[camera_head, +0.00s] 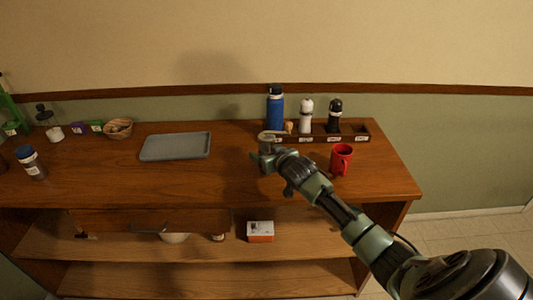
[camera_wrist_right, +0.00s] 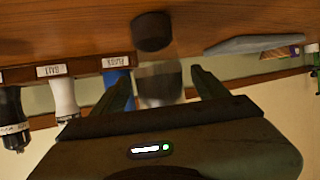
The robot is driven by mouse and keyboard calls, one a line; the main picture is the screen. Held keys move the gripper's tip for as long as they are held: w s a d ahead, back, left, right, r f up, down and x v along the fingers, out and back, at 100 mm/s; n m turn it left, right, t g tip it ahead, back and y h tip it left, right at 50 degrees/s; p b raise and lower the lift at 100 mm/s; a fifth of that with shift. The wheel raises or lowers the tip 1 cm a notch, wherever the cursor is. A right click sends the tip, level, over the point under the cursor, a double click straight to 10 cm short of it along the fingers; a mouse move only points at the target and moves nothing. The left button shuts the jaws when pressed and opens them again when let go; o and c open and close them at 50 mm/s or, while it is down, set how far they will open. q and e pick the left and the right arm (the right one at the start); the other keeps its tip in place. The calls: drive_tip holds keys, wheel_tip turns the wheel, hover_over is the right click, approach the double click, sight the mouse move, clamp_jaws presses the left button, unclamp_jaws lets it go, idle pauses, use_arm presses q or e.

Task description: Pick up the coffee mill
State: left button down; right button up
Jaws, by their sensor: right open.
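The coffee mill, with a dark round base (camera_wrist_right: 153,32) and a paler, see-through body (camera_wrist_right: 160,88), shows upside down in the right wrist view. It stands on the wooden counter. My right gripper (camera_wrist_right: 160,74) is open, with one finger on each side of the mill's body; whether either finger touches it I cannot tell. In the head view, my right gripper (camera_head: 262,158) hides most of the mill; only its pale top (camera_head: 271,134) and a small wooden knob (camera_head: 289,127) show. My left gripper is not in view.
Behind the mill, a labelled rack (camera_head: 320,138) holds a blue bottle (camera_head: 275,110), a white bottle (camera_head: 306,117) and a black bottle (camera_head: 335,116). A red mug (camera_head: 341,160) stands to the right. A grey tray (camera_head: 176,146) lies left; counter between is clear.

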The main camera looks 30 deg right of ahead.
drive_tip(key=c, duration=1.6)
drive_tip(key=shift+r, duration=0.1)
clamp_jaws()
drive_tip(key=shift+r, duration=0.1)
